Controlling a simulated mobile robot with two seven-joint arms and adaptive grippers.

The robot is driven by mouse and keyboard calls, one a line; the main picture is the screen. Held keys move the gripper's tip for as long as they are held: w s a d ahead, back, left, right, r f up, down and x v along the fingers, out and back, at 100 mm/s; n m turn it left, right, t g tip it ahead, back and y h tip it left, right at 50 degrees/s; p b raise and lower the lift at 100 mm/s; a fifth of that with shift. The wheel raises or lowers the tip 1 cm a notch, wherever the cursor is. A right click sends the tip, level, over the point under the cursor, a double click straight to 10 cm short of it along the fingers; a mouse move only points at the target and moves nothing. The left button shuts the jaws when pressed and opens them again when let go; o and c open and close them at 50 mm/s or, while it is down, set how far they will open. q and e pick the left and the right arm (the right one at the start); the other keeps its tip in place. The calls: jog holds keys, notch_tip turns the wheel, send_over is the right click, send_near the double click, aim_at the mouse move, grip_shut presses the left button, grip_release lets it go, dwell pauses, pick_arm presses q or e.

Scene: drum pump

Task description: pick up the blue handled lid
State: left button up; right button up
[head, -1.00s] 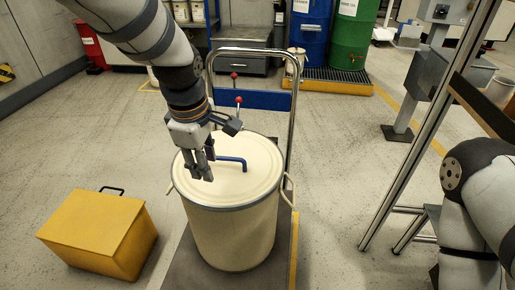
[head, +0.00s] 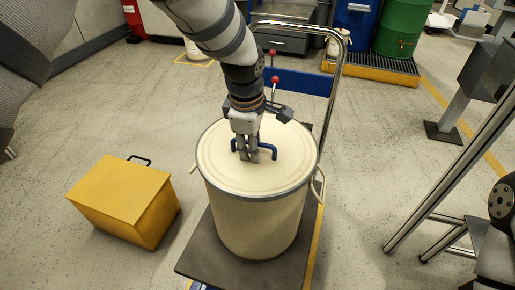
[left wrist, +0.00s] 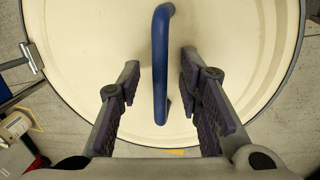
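The cream lid (head: 215,160) sits on top of a cream drum (head: 255,225). Its blue handle (head: 270,149) stands up from the lid's middle. In the left wrist view the blue handle (left wrist: 160,65) runs between the two fingers, with a gap on each side. My left gripper (head: 248,157) is open above the lid, its fingers at the handle; part of the handle is hidden behind them in the head view. It also shows in the left wrist view (left wrist: 160,80). My right gripper is not in view; only part of my right arm shows at the right edge.
The drum stands on a cart (head: 205,250) with a tall metal push handle (head: 340,75) behind it. A yellow box (head: 125,200) lies on the floor to the left. A metal frame (head: 455,170) stands to the right. Open floor lies between.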

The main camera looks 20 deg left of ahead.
pick_arm(q)
jog(key=shift+r, duration=0.1)
grip_shut()
